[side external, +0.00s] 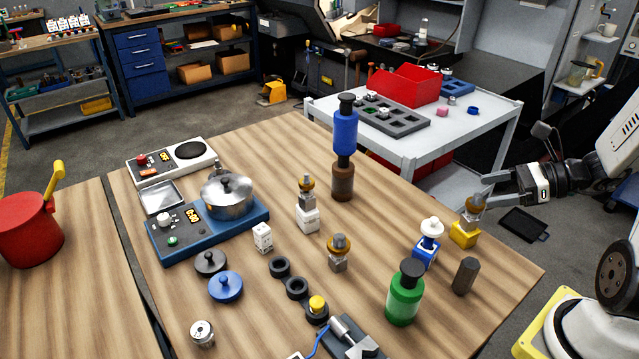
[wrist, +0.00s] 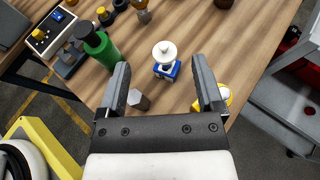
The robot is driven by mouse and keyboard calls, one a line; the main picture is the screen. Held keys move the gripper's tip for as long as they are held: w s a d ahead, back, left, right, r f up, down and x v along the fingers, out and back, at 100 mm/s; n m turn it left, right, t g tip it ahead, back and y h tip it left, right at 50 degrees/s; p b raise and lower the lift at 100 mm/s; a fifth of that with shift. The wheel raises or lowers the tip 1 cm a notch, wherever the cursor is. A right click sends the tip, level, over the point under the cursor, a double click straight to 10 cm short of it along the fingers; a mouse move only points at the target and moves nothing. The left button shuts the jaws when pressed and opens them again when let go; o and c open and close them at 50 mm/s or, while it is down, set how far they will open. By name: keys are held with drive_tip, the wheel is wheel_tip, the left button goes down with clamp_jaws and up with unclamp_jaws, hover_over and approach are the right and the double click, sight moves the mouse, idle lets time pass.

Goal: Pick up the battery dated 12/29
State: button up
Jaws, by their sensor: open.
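I cannot make out a date on anything, so I cannot tell which thing is the battery dated 12/29. A small white block with dark marks (side external: 262,237) stands mid-table. A short pale cylinder with dark marks (side external: 202,334) stands near the front left. My gripper (side external: 480,189) is open and empty, above the right end of the table in the side view. In the wrist view, my gripper (wrist: 160,80) has its fingers wide apart. Beyond them, a blue and white block (wrist: 165,71) with a white knob on top shows between the fingertips.
A green bottle (side external: 405,300), dark hexagonal post (side external: 464,276) and yellow block (side external: 464,234) with a stacked top stand near the blue-white block. Brown and blue bottles are stacked (side external: 344,180) at the back. A hotplate with pot (side external: 228,197) is left. Dark rings (side external: 297,288) lie mid-table.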

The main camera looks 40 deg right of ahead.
drive_tip(key=s+a+f+n+g+h, duration=0.1)
drive_tip(key=s+f+n+g+h, duration=0.2)
drive_tip(key=n+g, duration=0.55)
drive_tip(key=s+f+n+g+h, duration=0.2)
drive_tip(key=s+n+g+h, duration=0.15)
drive_tip(key=n+g, duration=0.5)
drive_tip(key=w+d+n+t+h, duration=0.2)
drive_tip(key=w+d+n+h, duration=0.4)
drive_tip(key=n, duration=0.6)
drive_tip(key=w+a+r+n+t+h, duration=0.25)
drive_tip(key=w+a+n+t, duration=0.2)
drive_tip(key=w+n, duration=0.35)
drive_tip(key=w+a+r+n+t+h, duration=0.2)
drive_tip(key=w+a+r+n+t, duration=0.15)
drive_tip(key=w+n+t, duration=0.4)
drive_tip(key=w+a+r+n+t+y, duration=0.1)
drive_tip(key=w+a+n+t+y, duration=0.15)
drive_tip(key=a+n, duration=0.6)
drive_tip(key=w+a+r+n+t+y, duration=0.15)
drive_tip(key=a+n+y, duration=0.35)
drive_tip(key=a, duration=0.6)
drive_tip(key=w+a+r+n+t+y, duration=0.1)
drive_tip(key=w+a+n+t+y, duration=0.15)
drive_tip(key=a+n, duration=0.6)
drive_tip(key=shift+m+g, duration=0.25)
drive_tip(key=shift+m, duration=0.2)
drive_tip(key=f, duration=1.6)
drive_tip(key=shift+w+f, duration=0.1)
drive_tip(key=shift+w, duration=0.15)
